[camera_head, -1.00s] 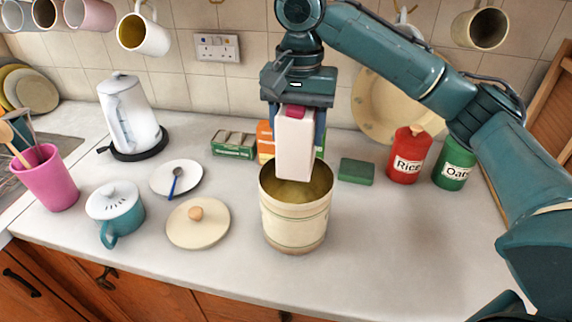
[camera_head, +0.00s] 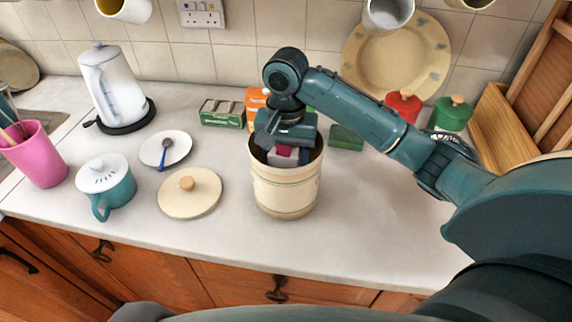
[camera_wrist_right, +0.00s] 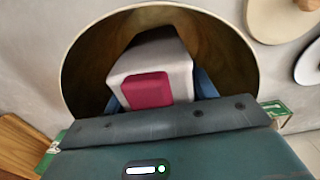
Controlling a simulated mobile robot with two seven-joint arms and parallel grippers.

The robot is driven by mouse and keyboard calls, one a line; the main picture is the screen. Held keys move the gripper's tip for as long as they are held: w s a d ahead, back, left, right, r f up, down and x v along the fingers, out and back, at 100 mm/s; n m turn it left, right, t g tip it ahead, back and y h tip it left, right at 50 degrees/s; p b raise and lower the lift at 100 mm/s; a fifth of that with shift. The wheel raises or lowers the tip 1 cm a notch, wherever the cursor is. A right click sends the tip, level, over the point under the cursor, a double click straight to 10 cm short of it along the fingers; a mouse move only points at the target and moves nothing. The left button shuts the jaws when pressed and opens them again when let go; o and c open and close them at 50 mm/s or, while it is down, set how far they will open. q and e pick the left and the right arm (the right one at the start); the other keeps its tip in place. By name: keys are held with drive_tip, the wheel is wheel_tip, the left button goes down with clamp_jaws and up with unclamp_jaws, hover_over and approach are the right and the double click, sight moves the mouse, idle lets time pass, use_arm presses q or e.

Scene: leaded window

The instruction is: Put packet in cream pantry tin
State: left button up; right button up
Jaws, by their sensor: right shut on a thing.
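The cream pantry tin (camera_head: 287,191) stands open on the worktop, and its round rim and inside wall (camera_wrist_right: 84,76) fill much of the right wrist view. The white packet (camera_head: 292,158) with a dark pink patch is lowered inside the tin's mouth; it also shows in the right wrist view (camera_wrist_right: 150,58). My right gripper (camera_head: 284,150) points down into the tin and is shut on the packet, with blue fingers at its sides. The packet's lower end is hidden by the tin, so I cannot tell whether it touches the bottom. My left gripper is not in view.
The tin's likely lid, a cream disc with a wooden knob (camera_head: 190,195), lies left of the tin. A teal pot (camera_head: 107,186), a saucer (camera_head: 166,150) with a spoon and a kettle (camera_head: 113,88) stand further left. Boxes and a green sponge (camera_head: 346,137) lie behind. The front right worktop is clear.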

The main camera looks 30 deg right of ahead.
drive_tip(key=shift+f, duration=1.2)
drive_tip(key=shift+f, duration=0.1)
drive_tip(key=o, duration=1.3)
drive_tip(key=shift+f, duration=0.1)
drive_tip(key=shift+o, duration=0.2)
wheel_tip(320, 180, up, 12)
drive_tip(key=shift+r, duration=0.2)
drive_tip(key=shift+s, duration=0.1)
